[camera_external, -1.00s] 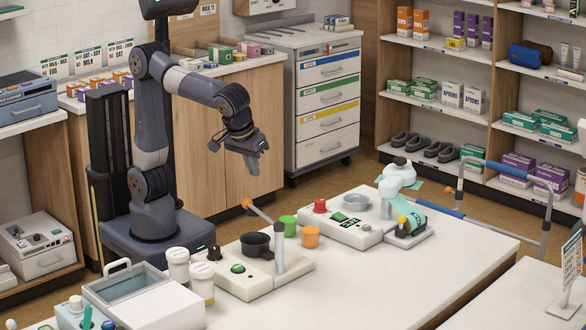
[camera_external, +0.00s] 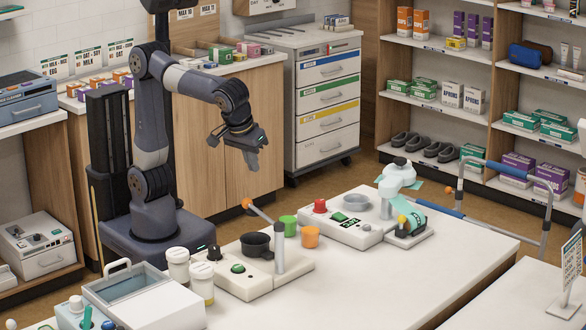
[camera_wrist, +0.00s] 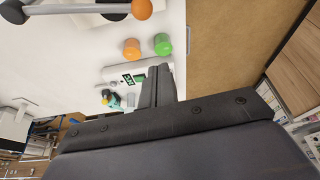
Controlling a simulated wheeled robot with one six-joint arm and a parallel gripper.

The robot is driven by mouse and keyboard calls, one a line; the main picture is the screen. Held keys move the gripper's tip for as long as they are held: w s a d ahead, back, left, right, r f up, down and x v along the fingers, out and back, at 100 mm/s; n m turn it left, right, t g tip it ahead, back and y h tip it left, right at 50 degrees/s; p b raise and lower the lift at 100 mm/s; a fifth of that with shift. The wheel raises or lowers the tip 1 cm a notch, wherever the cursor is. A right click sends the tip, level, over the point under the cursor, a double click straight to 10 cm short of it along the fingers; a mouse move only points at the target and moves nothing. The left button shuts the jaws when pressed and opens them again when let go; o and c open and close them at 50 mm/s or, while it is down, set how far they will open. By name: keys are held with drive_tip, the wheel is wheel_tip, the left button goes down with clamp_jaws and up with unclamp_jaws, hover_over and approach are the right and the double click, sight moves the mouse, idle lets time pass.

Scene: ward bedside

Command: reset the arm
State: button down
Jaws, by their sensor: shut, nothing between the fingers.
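My arm stands behind the white table, bent at the elbow. My gripper (camera_external: 252,161) hangs from the wrist above the far edge of the table, pointing downward, well clear of everything. Its fingers are shut with nothing between them. In the wrist view the fingers of my gripper (camera_wrist: 160,86) lie side by side, with the table and floor beyond them.
The white table (camera_external: 455,255) bears an orange cup (camera_external: 310,237), a green cup (camera_external: 289,226), a black pan (camera_external: 256,245), a device with a red button (camera_external: 320,206) and white jars (camera_external: 202,284). A drawer cabinet (camera_external: 328,105) stands behind. A walker frame (camera_external: 500,168) is at right.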

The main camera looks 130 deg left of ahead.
drive_tip(key=shift+w+d+f, duration=0.1)
drive_tip(key=shift+d+f, duration=0.15)
drive_tip(key=shift+f, duration=1)
drive_tip(key=shift+d+f, duration=0.25)
drive_tip(key=shift+f, duration=1.05)
drive_tip(key=shift+w+d+f, duration=0.1)
drive_tip(key=shift+d+f, duration=0.15)
drive_tip(key=shift+f, duration=1)
drive_tip(key=shift+s, duration=0.1)
